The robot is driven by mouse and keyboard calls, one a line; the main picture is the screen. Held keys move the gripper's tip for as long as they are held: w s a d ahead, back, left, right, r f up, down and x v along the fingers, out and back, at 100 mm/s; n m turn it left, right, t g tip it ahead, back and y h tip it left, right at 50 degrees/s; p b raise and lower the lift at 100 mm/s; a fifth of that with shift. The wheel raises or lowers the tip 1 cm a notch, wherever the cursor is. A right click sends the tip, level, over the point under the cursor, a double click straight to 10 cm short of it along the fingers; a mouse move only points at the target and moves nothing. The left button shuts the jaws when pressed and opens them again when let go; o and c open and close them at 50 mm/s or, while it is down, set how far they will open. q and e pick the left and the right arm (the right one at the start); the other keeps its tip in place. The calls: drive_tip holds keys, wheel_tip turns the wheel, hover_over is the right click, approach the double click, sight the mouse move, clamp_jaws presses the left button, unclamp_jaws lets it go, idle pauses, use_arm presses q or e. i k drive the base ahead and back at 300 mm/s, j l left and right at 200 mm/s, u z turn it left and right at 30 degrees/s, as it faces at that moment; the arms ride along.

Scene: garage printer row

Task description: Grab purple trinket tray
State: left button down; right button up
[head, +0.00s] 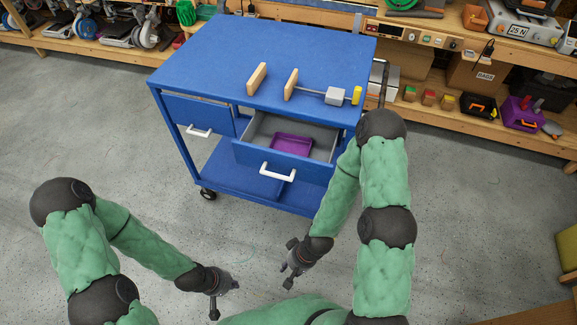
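The purple trinket tray (291,143) lies inside the pulled-out right drawer (262,126) of the blue cart (240,50). The drawer front has a white handle (278,172). My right gripper (289,273) hangs in front of the cart, below and nearer than the open drawer, apart from it. My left gripper (226,296) is at the lower left over the floor, away from the cart. Both look empty, but the fingers are too small to tell how far they are open.
The left drawer (197,111) is closed. Wooden shelves (455,100) with boxes and tools stand behind. The grey floor (120,130) around the cart is mostly clear.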

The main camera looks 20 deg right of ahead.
sight(295, 144)
drive_tip(key=i+j+z, duration=0.25)
drive_tip(key=j, duration=0.15)
drive_tip(key=j+z, duration=0.2)
drive_tip(key=j, duration=0.25)
drive_tip(key=i+j+z, duration=0.25)
drive_tip(key=j, duration=0.25)
drive_tip(key=k+l, duration=0.05)
drive_tip(key=k, duration=0.05)
